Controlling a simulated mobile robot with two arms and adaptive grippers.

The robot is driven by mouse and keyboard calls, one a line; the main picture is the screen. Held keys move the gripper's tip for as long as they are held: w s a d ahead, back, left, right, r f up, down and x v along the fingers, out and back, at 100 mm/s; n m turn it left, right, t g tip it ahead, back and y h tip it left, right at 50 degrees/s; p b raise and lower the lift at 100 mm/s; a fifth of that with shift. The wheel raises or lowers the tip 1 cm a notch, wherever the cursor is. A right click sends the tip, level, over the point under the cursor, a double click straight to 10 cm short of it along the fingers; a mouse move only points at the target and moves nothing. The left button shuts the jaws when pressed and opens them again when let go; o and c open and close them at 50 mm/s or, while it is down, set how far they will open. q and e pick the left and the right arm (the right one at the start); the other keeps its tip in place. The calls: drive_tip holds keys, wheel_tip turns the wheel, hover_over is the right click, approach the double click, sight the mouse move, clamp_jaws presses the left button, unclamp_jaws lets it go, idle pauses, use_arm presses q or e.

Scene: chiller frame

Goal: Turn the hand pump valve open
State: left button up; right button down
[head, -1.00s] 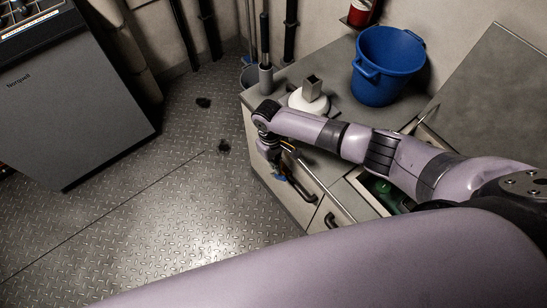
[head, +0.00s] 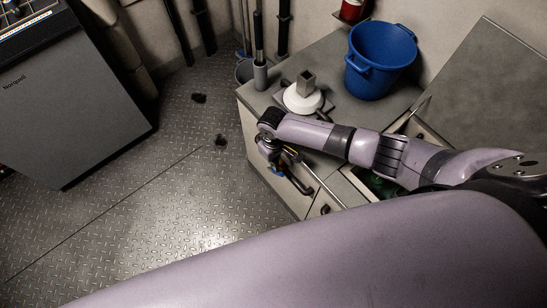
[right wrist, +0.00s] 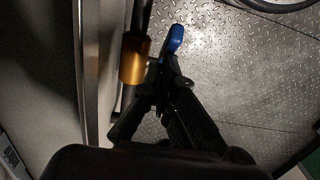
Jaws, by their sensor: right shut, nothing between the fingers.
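My right gripper (head: 278,167) hangs beside the front of the grey cabinet, small and dark in the head view. In the right wrist view its black fingers (right wrist: 167,68) are shut and hold nothing. A small blue piece (right wrist: 175,38), which looks like the valve's lever, shows just beyond the fingertips. I cannot tell whether they touch it. A brass-coloured cylinder (right wrist: 134,60) on a dark rod stands close to the left of the fingers, apparently part of the hand pump. In the head view the pump is mostly hidden by my wrist. My left gripper is out of view.
The grey cabinet top (head: 330,67) carries a blue bucket (head: 380,62) and a white round base with a square post (head: 304,95). Open diamond-plate floor (head: 170,210) lies to the left, before a dark cabinet (head: 75,105).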

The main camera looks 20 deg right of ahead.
drive_tip(key=shift+s+d+p, duration=0.15)
drive_tip(key=shift+s+p, duration=0.2)
drive_tip(key=shift+s, duration=0.1)
drive_tip(key=s+t+p, duration=0.1)
drive_tip(key=s+d+f+t+y+p, duration=0.1)
drive_tip(key=t, duration=0.1)
drive_tip(key=shift+s+f+p, duration=0.1)
drive_tip(key=shift+s+p, duration=0.15)
drive_tip(key=shift+p, duration=0.1)
drive_tip(key=s+d+f+t+y+b, duration=0.1)
drive_tip(key=s+f+t+y+b, duration=0.1)
drive_tip(key=s+f+t+b, duration=0.1)
drive_tip(key=f+t+b, duration=0.1)
drive_tip(key=t+b, duration=0.1)
drive_tip(key=t, duration=0.1)
drive_tip(key=shift+s+f, duration=0.25)
drive_tip(key=shift+f, duration=0.15)
drive_tip(key=shift+s+d+f+b, duration=0.1)
drive_tip(key=shift+s+f+b, duration=0.1)
drive_tip(key=shift+s+b, duration=0.1)
drive_tip(key=s+d+r+p, duration=0.2)
drive_tip(key=s+r+p, duration=0.3)
drive_tip(key=r, duration=0.7)
drive_tip(key=shift+s, duration=0.35)
